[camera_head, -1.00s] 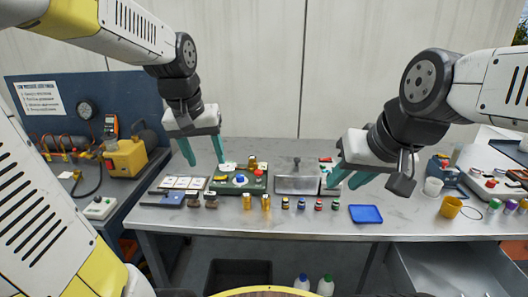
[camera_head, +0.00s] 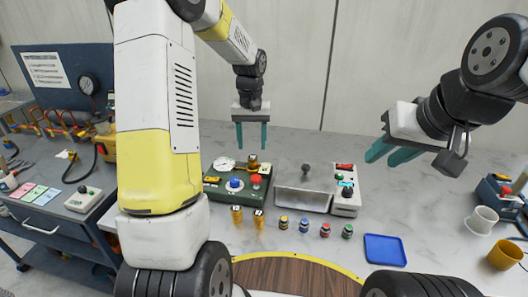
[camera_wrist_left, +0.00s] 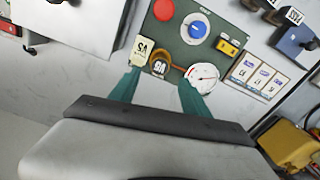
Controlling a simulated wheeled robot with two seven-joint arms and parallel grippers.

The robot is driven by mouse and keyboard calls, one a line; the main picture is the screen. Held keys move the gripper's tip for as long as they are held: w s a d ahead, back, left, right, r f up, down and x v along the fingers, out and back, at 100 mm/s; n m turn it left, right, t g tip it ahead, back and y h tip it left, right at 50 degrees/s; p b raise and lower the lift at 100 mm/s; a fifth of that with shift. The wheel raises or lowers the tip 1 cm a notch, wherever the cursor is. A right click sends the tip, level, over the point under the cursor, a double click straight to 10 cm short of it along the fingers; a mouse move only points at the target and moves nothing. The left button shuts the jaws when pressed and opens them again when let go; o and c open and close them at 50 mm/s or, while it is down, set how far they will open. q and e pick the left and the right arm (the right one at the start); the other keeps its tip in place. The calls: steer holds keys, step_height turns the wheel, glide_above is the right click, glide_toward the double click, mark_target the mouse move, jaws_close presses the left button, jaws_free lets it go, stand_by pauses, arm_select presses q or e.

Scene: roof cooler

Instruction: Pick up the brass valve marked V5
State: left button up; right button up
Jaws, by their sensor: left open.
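A brass valve (camera_head: 253,164) stands at the back of the green panel (camera_head: 225,196). My left gripper (camera_head: 252,148) is open, fingers down, just above and behind it. In the left wrist view the valve (camera_wrist_left: 159,65) shows between and beyond the open fingertips (camera_wrist_left: 160,84). Its dark label is upside down and looks like V6; a cream tag (camera_wrist_left: 141,50) beside it looks like V5. Two more brass valves, one left (camera_head: 237,215) and one right (camera_head: 259,219), stand in front of the panel, labels unreadable. My right gripper (camera_head: 390,153) is open and empty, at the right.
The panel carries a white gauge (camera_head: 224,165), a blue knob (camera_head: 235,183) and a red button (camera_head: 256,180). A metal box (camera_head: 303,199) and a white control box (camera_head: 347,200) stand to its right.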

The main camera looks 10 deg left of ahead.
mark_target(253, 157)
arm_select(q)
steer(key=f, duration=0.6)
steer(key=shift+s+d+f, duration=0.15)
steer(key=shift+s+f, duration=0.1)
steer(key=shift+s, duration=0.1)
steer(key=shift+c, duration=0.2)
jaws_close()
